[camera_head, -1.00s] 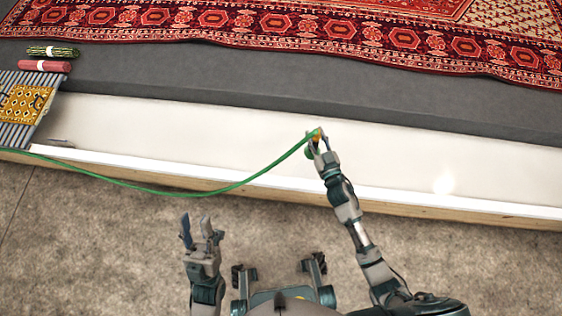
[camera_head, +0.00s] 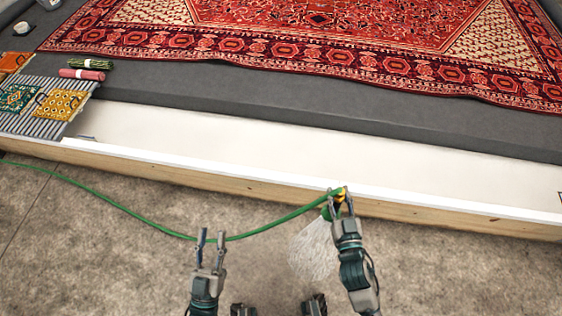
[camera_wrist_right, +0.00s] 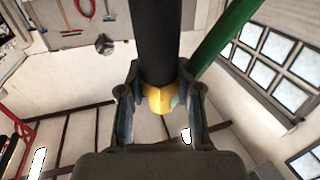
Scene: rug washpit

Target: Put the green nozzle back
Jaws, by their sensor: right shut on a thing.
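My right gripper (camera_head: 340,195) is shut on the nozzle, just on my side of the wooden edge. The green nozzle (camera_head: 326,213) shows green and yellow between the fingers, with a white fan like spray below it over the floor. A green hose (camera_head: 130,212) runs from it leftward in a sagging curve. In the right wrist view, a black barrel with a yellow part (camera_wrist_right: 160,97) sits between the fingers, and the green hose (camera_wrist_right: 222,38) passes at the right. My left gripper (camera_head: 211,238) is open and empty, close to the hose; I cannot tell if they touch.
A long wooden edge (camera_head: 240,192) borders the white trough (camera_head: 250,147). Beyond lie a grey surface (camera_head: 250,90) and a large red rug (camera_head: 300,50). Folded patterned textiles (camera_head: 60,105) and rolled ones (camera_head: 82,74) lie at the left. The brown floor is clear.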

